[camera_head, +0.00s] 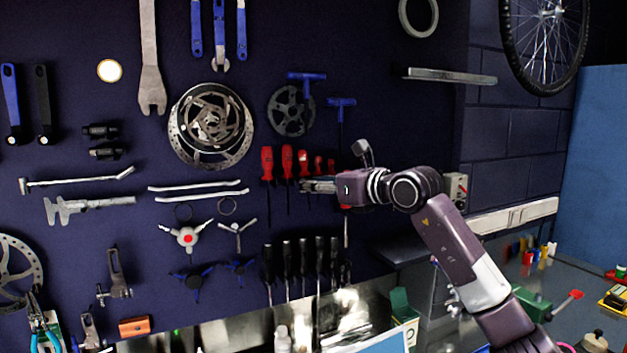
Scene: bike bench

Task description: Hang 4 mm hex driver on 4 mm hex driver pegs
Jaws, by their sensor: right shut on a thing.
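My right gripper (318,185) reaches in from the right and points left, close in front of the dark tool board. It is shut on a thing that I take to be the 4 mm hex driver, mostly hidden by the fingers. A row of red-handled drivers (267,163) hangs just left of and behind the gripper. A thin light shaft (346,231) shows below the gripper; I cannot tell whether it belongs to the held driver. Size marks are not readable, and the 4 mm pegs cannot be picked out. My left gripper is not in view.
Blue T-handle tools (341,102) and a chainring (290,111) hang above the gripper. Several black-handled tools (286,256) hang below. A brake disc (210,126) is to the left. A shelf bar (450,76) juts out upper right. A cluttered bench lies below right.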

